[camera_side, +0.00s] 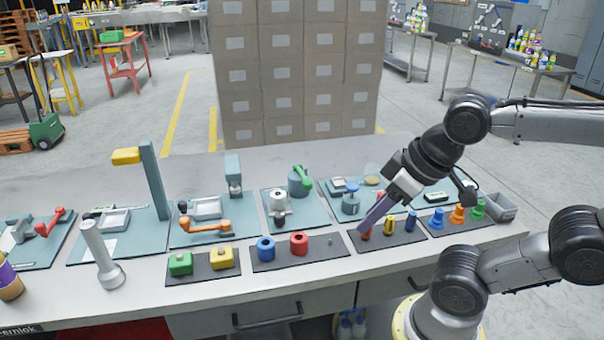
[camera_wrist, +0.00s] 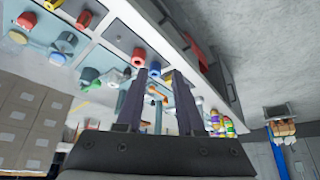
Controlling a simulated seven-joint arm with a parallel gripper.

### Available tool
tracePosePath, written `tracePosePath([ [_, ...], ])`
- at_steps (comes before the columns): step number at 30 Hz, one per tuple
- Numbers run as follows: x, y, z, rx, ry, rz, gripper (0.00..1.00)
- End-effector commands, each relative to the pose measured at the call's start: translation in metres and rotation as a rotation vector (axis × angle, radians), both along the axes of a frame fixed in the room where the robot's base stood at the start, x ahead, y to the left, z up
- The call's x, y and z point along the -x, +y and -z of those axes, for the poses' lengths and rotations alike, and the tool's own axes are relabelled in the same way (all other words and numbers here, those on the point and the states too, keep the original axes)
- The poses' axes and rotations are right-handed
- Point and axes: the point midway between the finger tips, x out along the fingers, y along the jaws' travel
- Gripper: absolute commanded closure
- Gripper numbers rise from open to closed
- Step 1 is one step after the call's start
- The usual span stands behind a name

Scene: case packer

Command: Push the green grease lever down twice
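The green grease lever (camera_side: 302,176) rises at a slant from a grey-teal cylinder on a teal mat near the middle of the table, in the side view. My gripper (camera_side: 364,226) is to the right of the lever and nearer the table's front edge, apart from it. Its fingers point down and left, over the dark mat with small coloured parts. In the wrist view my gripper (camera_wrist: 158,80) shows two dark fingers spread apart with nothing held between them.
A white valve-like part (camera_side: 278,203) stands beside the lever's cylinder, and a blue-knobbed pot (camera_side: 351,200) stands between the lever and my gripper. Red (camera_side: 299,243) and blue (camera_side: 265,249) rings sit in front. Stacked cartons (camera_side: 295,70) stand behind the table.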

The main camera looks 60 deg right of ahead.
Motion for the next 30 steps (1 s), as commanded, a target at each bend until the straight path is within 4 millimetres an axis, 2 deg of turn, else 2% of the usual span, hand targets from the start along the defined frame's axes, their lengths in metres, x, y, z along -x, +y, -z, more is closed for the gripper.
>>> tracePosePath([
  [1, 0.0, 0.0, 0.0, 0.0, 0.0, 0.0, 0.74],
  [5, 0.0, 0.0, 0.0, 0.0, 0.0, 0.0, 0.97],
  [6, 0.0, 0.0, 0.0, 0.0, 0.0, 0.0, 1.0],
  [30, 0.0, 0.0, 0.0, 0.0, 0.0, 0.0, 1.0],
])
